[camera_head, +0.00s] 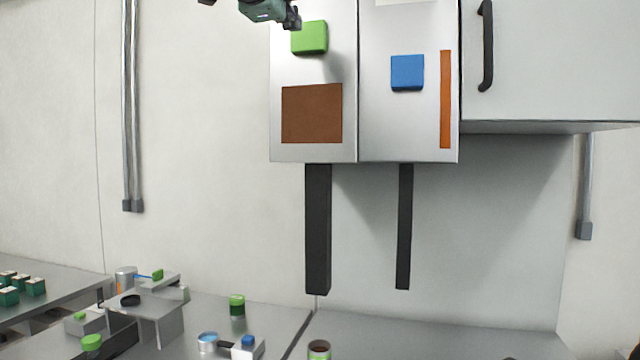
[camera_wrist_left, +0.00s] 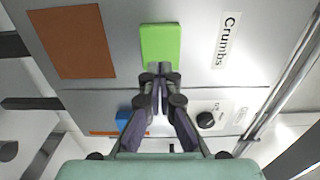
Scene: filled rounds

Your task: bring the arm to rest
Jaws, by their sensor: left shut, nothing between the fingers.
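My left gripper (camera_head: 292,17) is at the top of the head view, near the upper left corner of a green block (camera_head: 309,37) on a grey wall-mounted box. In the left wrist view my left gripper (camera_wrist_left: 158,72) is shut and empty. Its fingertips are close to the edge of the green block (camera_wrist_left: 160,44); I cannot tell whether they touch. Most of the left arm is cut off by the top of the head view. My right gripper is not in view.
The wall boxes carry a brown panel (camera_head: 312,114), a blue block (camera_head: 407,72) and an orange strip (camera_head: 446,99). A cabinet with a black handle (camera_head: 487,45) is at right. Below, a grey counter (camera_head: 270,316) holds a green-lidded jar (camera_head: 237,306) and several small items.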

